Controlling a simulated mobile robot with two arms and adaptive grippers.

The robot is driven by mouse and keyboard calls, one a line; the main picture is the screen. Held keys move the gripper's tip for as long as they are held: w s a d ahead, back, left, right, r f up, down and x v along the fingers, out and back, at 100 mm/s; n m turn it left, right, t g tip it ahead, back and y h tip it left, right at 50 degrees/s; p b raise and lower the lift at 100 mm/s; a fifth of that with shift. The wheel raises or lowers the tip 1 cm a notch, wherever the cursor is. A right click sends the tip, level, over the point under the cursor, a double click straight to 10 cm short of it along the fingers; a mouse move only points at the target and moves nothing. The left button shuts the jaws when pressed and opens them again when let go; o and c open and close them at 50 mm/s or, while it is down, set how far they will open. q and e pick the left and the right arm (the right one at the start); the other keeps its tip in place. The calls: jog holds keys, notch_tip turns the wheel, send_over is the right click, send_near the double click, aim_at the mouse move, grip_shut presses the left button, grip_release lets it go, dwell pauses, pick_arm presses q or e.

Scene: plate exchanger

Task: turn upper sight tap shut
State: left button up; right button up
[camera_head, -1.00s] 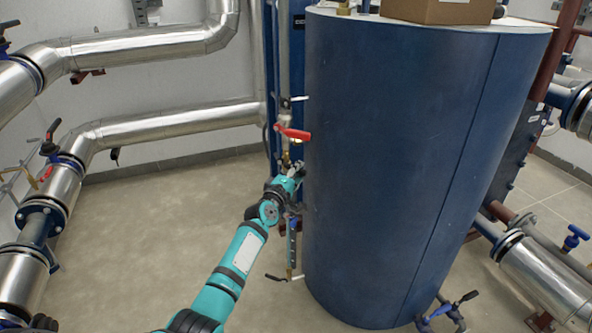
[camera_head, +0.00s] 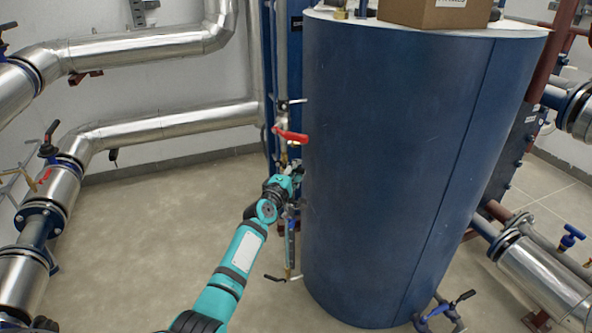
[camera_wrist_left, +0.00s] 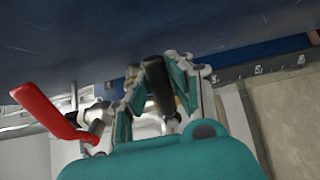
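The upper sight tap shows as a black lever handle (camera_wrist_left: 158,84) in the left wrist view, between my left gripper's fingers. My left gripper (camera_wrist_left: 160,92) looks closed on this handle, with a finger against each side. In the head view the left gripper (camera_head: 296,172) is beside the blue tank, at the upper end of the sight glass (camera_head: 290,235), and hides most of the tap. The lower sight tap's dark handle (camera_head: 275,278) sticks out to the left below. My right gripper is not in view.
A red valve lever (camera_head: 291,136) is just above the left gripper; it also shows at left in the wrist view (camera_wrist_left: 45,110). The big blue tank (camera_head: 400,170) stands close on the right. Silver pipes (camera_head: 170,122) run along the left wall. The floor at left is clear.

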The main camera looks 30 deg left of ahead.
pick_arm(q)
jog(key=o, duration=0.4)
jog(key=shift+s+d, duration=0.1)
jog(key=shift+s, duration=0.45)
jog(key=s, duration=1.1)
jog(key=shift+d, duration=0.35)
